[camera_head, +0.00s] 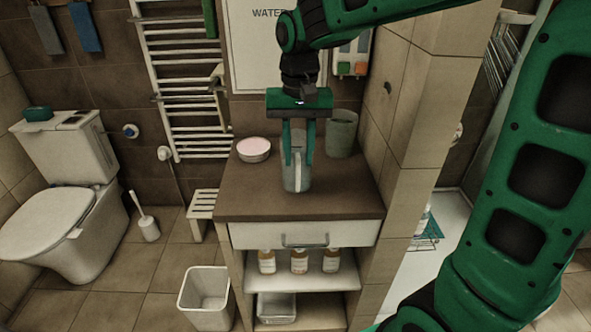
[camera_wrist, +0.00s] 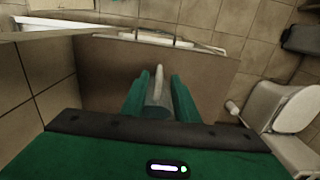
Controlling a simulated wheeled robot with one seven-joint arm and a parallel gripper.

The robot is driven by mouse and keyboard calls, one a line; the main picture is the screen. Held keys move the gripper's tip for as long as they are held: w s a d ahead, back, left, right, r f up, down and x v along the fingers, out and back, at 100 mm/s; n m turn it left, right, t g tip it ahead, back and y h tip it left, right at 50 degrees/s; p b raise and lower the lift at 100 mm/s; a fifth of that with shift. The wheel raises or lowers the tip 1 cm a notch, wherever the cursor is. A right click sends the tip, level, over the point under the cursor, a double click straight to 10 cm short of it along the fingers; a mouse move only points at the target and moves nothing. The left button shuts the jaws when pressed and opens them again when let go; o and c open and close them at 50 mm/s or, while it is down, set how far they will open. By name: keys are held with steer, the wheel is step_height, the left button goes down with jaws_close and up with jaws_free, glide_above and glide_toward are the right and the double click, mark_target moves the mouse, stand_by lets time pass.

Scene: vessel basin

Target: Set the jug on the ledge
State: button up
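The jug (camera_head: 297,181) is a grey, upright vessel with a pale handle strip facing the front. It is over the brown top of the cabinet (camera_head: 245,198), the only ledge-like surface I make out; I cannot tell for sure if its base touches. My gripper (camera_head: 299,160) points straight down, with one green finger on each side of the jug, seemingly against it. In the wrist view the jug (camera_wrist: 158,100) shows between the two fingers, its pale handle pointing away. The fingers hide parts of its sides.
A bowl with pink contents (camera_head: 254,149) stands at the back left of the cabinet top, and a grey-green cup (camera_head: 341,133) at the back right. A tiled wall (camera_head: 410,120) bounds the right side. The front left of the top is clear. Bottles (camera_head: 299,261) stand below the drawer.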

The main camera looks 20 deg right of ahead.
steer(key=shift+r, duration=2.4)
steer(key=s+d+f+m, duration=0.2)
steer(key=s+d+f, duration=0.1)
steer(key=s+d, duration=0.8)
steer(key=s+d+f, duration=0.3)
steer(key=s+d, duration=0.1)
steer(key=s, duration=0.2)
steer(key=s+d+f, duration=0.4)
steer(key=s+d, duration=0.1)
steer(key=s, duration=0.2)
steer(key=shift+s+m, duration=0.25)
steer(key=shift+m, duration=0.15)
